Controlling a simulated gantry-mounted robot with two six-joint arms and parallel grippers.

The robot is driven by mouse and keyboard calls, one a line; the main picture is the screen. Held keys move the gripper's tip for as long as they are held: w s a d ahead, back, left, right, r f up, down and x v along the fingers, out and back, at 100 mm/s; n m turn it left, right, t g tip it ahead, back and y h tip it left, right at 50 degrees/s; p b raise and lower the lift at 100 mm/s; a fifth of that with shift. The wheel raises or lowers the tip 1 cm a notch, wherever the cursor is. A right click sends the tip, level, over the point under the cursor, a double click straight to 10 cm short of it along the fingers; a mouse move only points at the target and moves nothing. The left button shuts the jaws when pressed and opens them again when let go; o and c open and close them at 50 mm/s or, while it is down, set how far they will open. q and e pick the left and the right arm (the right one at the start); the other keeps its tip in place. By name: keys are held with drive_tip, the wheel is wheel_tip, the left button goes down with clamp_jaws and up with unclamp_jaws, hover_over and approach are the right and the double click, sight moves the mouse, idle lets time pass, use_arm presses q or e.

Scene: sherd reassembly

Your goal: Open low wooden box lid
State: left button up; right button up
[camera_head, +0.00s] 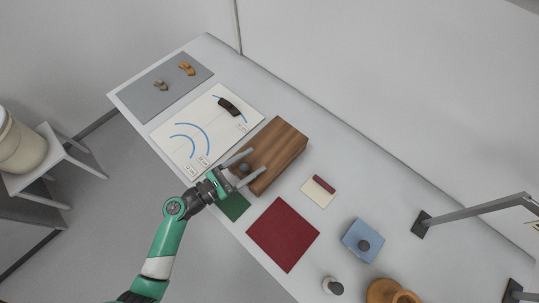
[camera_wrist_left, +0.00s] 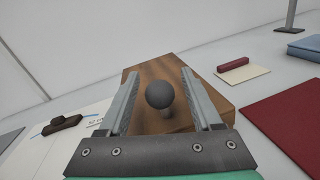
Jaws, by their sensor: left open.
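The low wooden box (camera_head: 279,148) sits near the middle of the table with its brown wood-grain lid down. A dark round knob (camera_head: 244,167) is on its near side. My left gripper (camera_head: 243,168) is open, with its two fingers on either side of the knob. In the left wrist view the knob (camera_wrist_left: 160,95) shows between the open fingers (camera_wrist_left: 161,98), with gaps on both sides. The box (camera_wrist_left: 170,69) lies behind it there. I cannot tell how far the fingertips are from the box front. My right gripper is not in view.
A grey mat (camera_head: 150,100) is beyond. A red mat (camera_head: 283,234), a cream card (camera_head: 313,196) and a blue block (camera_head: 362,240) lie to the right. A green mat (camera_head: 236,208) is close by.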

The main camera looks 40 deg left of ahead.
use_arm(q)
drive_tip(key=shift+w+d, duration=0.15)
drive_tip(key=shift+w, duration=0.45)
drive_tip(key=shift+s, duration=0.15)
drive_tip(key=shift+c, duration=0.4)
clamp_jaws()
idle(0.5)
